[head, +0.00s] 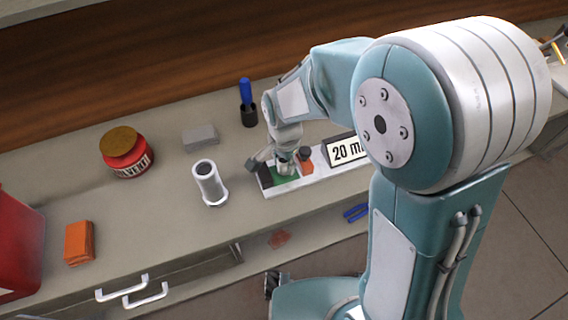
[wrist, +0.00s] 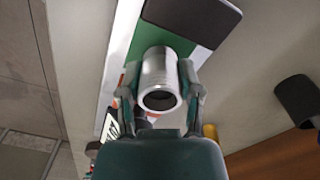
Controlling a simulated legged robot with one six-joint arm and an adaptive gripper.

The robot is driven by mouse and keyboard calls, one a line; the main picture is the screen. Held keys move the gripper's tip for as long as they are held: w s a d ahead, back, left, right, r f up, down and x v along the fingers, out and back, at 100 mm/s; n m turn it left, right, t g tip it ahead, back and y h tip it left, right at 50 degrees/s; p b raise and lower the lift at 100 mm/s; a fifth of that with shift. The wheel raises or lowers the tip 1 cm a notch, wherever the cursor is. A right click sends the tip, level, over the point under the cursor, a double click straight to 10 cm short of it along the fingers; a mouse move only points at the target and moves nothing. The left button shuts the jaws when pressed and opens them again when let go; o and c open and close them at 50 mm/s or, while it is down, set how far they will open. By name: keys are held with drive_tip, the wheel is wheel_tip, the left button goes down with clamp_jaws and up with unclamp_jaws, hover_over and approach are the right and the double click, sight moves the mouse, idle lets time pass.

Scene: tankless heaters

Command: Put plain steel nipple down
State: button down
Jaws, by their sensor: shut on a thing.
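My gripper (head: 282,158) reaches down over the white board on the bench. In the wrist view, my gripper (wrist: 158,84) is shut on the plain steel nipple (wrist: 160,72), one finger on each side. The nipple's open round end faces the wrist camera. Its far end is over the green patch (wrist: 147,36), which also shows on the board in the head view (head: 285,182). I cannot tell whether the nipple touches the patch. In the head view the gripper mostly hides the nipple.
A pale flanged pipe piece (head: 209,184) stands left of the board. A red jar (head: 127,157), a grey block (head: 200,137), an orange block (head: 79,242) and a blue-handled tool in a dark cup (head: 248,113) are also on the bench. A "20 mm" sign (head: 346,151) stands right of the gripper.

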drive_tip(key=shift+f, duration=0.4)
drive_tip(key=shift+c, duration=1.3)
unclamp_jaws()
drive_tip(key=shift+f, duration=0.15)
wheel_tip(320, 180, up, 12)
drive_tip(key=shift+r, duration=0.15)
drive_tip(key=shift+r, duration=0.1)
